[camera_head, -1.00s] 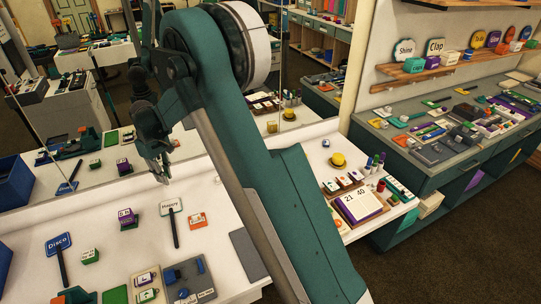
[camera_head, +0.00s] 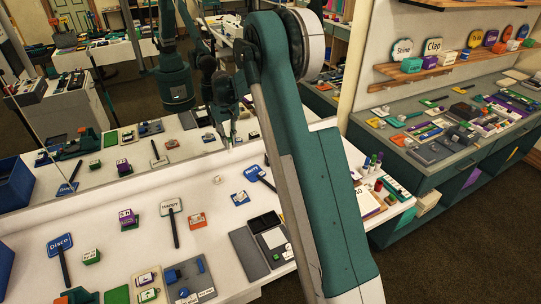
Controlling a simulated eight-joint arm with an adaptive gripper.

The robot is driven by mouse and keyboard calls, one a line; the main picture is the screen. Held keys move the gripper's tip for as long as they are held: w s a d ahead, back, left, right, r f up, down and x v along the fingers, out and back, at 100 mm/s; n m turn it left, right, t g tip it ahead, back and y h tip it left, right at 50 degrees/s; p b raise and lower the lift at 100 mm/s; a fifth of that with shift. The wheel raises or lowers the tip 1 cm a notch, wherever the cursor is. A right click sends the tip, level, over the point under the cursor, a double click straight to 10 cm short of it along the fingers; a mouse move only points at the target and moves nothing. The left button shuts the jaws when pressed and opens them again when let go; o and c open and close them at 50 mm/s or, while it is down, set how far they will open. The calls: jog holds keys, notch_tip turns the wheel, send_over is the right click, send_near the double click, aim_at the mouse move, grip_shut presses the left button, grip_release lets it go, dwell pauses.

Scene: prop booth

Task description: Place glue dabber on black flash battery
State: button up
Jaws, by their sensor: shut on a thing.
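My gripper (camera_head: 228,130) hangs fingers down near the back edge of the white table, left of my large teal arm link. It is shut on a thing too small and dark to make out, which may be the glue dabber. I cannot pick out a glue dabber elsewhere. A flat black item (camera_head: 264,221), possibly the black flash battery, lies on the table below and right of my gripper, partly beside my arm link. I cannot tell for sure that it is the battery.
Paddle signs "Disco" (camera_head: 60,243), "Happy" (camera_head: 171,207) and "Merry" (camera_head: 252,173) lie on the table. A purple block (camera_head: 128,219), an orange block (camera_head: 197,220) and a grey mat (camera_head: 248,256) lie there too. A mirror behind the table repeats these things. A blue bin (camera_head: 22,182) stands left.

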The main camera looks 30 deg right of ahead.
jog(key=d+r+m+p, duration=0.1)
jog(key=d+m, duration=0.3)
jog(key=d, duration=1.7)
jog(key=shift+s+d+r, duration=0.2)
jog(key=shift+s+d, duration=0.05)
jog(key=shift+s, duration=0.2)
jog(key=shift+f, duration=0.1)
send_over(271, 155)
notch_tip(271, 155, down, 6)
jog(key=shift+w+a+f, duration=0.1)
jog(key=shift+f, duration=1.85)
jog(key=shift+f, duration=0.15)
jog(key=o, duration=0.8)
